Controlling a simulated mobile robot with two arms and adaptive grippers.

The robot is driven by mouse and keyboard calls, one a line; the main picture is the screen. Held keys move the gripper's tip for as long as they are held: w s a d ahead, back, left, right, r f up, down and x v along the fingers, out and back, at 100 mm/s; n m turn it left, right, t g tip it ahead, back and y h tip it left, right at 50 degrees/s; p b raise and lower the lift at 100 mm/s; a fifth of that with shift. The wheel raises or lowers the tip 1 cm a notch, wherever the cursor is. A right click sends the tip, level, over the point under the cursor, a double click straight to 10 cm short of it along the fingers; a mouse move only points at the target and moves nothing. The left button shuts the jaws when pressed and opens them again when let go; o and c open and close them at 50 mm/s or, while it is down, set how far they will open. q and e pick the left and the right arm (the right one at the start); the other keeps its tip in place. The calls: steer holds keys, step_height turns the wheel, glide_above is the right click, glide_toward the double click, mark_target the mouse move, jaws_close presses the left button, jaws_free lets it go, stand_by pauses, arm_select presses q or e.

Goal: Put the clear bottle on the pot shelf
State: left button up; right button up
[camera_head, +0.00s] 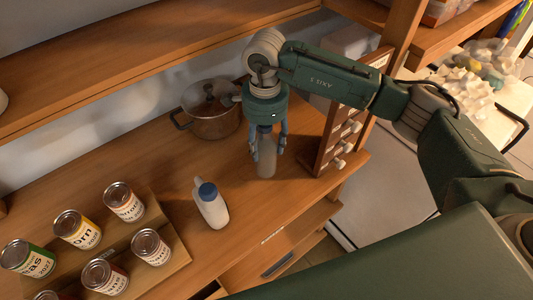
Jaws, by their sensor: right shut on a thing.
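A greyish, see-through clear bottle (266,160) is upright between the fingers of my right gripper (267,148). The gripper points down and is shut on the bottle from both sides. The bottle is over the wooden pot shelf (185,160), to the right of the pot (215,122). Its base looks at or very near the shelf surface; I cannot tell whether it touches. The gripper hides the bottle's top. My left gripper is not in view.
A white bottle with a blue cap (211,205) stands left of the gripper. Several cans (124,203) stand on a wooden board at lower left. An upper shelf (130,55) runs above the pot. A wooden rack with pegs (340,130) stands close to the right.

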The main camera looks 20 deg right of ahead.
mark_target(266, 156)
steer(key=shift+f, duration=0.4)
steer(key=shift+s+d+f, duration=0.1)
steer(key=shift+s+f, duration=0.15)
steer(key=shift+f, duration=0.2)
step_height(266, 156, down, 3)
steer(key=shift+f+b, duration=0.15)
steer(key=shift+b, duration=0.65)
steer(key=shift+w, duration=0.25)
steer(key=shift+s+f, duration=0.15)
steer(key=shift+s, duration=0.1)
steer(key=o, duration=1.6)
steer(key=shift+c, duration=0.2)
steer(key=shift+o, duration=0.4)
